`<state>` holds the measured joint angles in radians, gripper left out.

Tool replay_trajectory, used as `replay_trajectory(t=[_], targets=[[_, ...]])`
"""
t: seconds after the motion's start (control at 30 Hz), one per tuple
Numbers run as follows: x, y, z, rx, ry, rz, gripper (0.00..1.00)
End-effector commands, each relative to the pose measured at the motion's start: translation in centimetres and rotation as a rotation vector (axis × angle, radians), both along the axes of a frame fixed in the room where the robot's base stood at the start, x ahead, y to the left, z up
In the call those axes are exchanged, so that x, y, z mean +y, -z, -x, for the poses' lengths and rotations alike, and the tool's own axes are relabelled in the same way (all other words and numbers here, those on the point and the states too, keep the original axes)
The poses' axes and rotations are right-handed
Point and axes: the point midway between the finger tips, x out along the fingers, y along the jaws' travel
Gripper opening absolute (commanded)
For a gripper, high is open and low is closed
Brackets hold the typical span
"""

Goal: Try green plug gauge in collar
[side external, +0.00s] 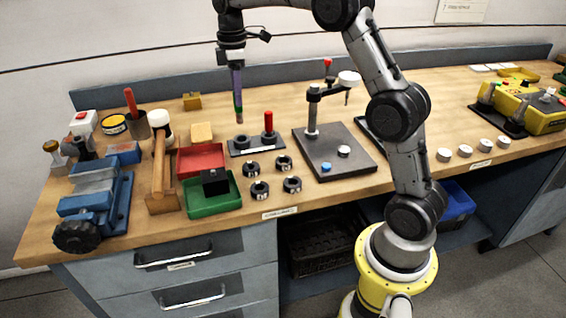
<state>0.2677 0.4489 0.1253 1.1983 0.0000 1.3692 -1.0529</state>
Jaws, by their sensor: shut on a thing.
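My gripper (237,74) points straight down above the back of the bench and is shut on the green plug gauge (239,102). The gauge hangs upright with a greyish lower end, in the air over the left part of a dark gauge rack (241,152). A red-handled gauge (268,123) stands at the rack's right. Several dark ring collars lie apart in front of the rack: back left (252,169), back right (284,163), front left (260,189) and front right (292,184). Their small white markings are too small to read.
A red tray (201,146) and a green tray (236,199) with a black block lie left of the collars. A dark plate with a post stand (311,112) is to their right. A blue vise (98,196) and a mallet (161,178) are far left.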

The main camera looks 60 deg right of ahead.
Motion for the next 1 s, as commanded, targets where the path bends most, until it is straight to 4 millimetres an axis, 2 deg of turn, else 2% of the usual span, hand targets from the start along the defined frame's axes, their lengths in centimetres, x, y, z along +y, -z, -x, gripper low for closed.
replay_trajectory(t=[0.37, 0.47, 0.57, 1.0], targets=[[0.0, 0.0, -0.2, -0.008, -0.005, 0.003, 0.0], [0.1, 1.0, 0.2, 0.0, -0.014, 0.0, 0.0], [0.3, 1.8, 1.7, 0.01, -0.023, -0.003, 0.0], [1.5, 2.4, 12.6, 0.021, -0.016, -0.006, 0.0]])
